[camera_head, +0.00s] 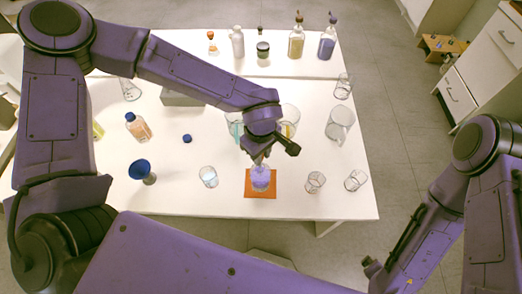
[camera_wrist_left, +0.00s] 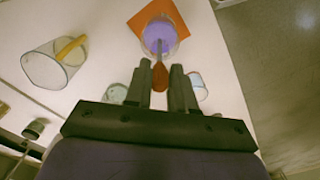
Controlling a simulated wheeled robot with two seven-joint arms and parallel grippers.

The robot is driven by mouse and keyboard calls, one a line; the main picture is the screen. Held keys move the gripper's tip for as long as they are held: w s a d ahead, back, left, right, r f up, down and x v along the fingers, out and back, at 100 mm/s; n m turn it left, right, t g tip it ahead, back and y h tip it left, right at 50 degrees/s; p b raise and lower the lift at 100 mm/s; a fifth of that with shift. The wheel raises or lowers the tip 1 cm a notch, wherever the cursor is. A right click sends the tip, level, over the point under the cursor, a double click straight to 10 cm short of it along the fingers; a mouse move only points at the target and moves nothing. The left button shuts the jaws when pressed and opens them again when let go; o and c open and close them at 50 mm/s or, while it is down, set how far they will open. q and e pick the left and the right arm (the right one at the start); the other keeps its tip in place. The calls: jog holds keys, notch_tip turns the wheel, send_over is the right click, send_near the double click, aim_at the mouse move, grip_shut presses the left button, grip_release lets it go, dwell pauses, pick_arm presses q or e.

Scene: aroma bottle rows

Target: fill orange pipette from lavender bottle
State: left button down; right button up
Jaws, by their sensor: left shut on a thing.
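My left gripper (camera_head: 259,160) is above a glass with purple liquid (camera_head: 260,179) that stands on an orange mat (camera_head: 260,194). It is shut on the orange pipette (camera_wrist_left: 160,77), whose orange-red bulb shows between the fingers in the left wrist view. The pipette's thin stem points into the purple glass (camera_wrist_left: 160,38); how deep the tip sits is unclear. In the head view the fingers mostly hide the pipette. A purple-blue bottle with a dark top (camera_head: 327,40) stands on the back table.
A glass with a yellow stick (camera_head: 289,118) and a teal-tinted glass (camera_head: 235,125) stand behind the gripper. A clear pitcher (camera_head: 340,124) and several empty glasses are to the right. A blue funnel (camera_head: 140,169) is at left. An amber bottle (camera_head: 297,41) stands at the back.

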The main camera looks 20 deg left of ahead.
pick_arm(q)
jog(key=shift+f+b, duration=0.7)
jog(key=shift+f, duration=1.2)
jog(key=c, duration=1.6)
grip_release()
jog(key=shift+o, duration=0.2)
dwell(3.9)
